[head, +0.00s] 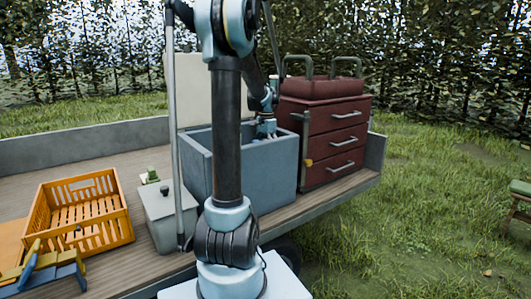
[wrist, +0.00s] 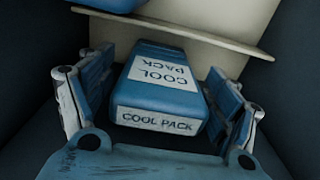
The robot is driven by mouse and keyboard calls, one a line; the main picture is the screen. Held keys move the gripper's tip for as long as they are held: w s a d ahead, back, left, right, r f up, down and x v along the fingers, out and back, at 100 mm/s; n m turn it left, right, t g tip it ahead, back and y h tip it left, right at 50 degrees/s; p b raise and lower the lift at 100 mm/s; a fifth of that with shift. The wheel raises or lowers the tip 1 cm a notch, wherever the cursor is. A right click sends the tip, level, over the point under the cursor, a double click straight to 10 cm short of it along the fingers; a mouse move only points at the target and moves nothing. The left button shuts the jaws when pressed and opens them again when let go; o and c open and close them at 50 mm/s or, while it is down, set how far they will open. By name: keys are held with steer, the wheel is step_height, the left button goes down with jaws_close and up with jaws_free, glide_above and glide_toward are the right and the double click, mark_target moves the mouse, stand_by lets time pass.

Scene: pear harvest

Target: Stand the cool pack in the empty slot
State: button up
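A blue cool pack (wrist: 160,90) with white labels is in the middle of the wrist view, inside the blue-grey cool box (head: 193,165). My gripper (wrist: 162,75) is open, with one finger on each side of the pack. A dark gap shows between the left finger and the pack; the right finger is very close to it, and I cannot tell if it touches. In the head view my gripper (head: 266,128) reaches down into the box, and the pack is hidden by the box wall. The empty slot cannot be made out.
A pale divider (wrist: 200,38) crosses the box behind the pack, with another blue thing (wrist: 108,4) beyond it. A dark red drawer cabinet (head: 335,120) stands right of the box. A grey lidded box (head: 160,215) and an orange crate (head: 112,232) stand left.

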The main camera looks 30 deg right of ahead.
steer(key=shift+s+a+f, duration=0.15)
step_height(320, 180, up, 13)
steer(key=shift+r, duration=0.1)
stand_by(0.6)
stand_by(0.5)
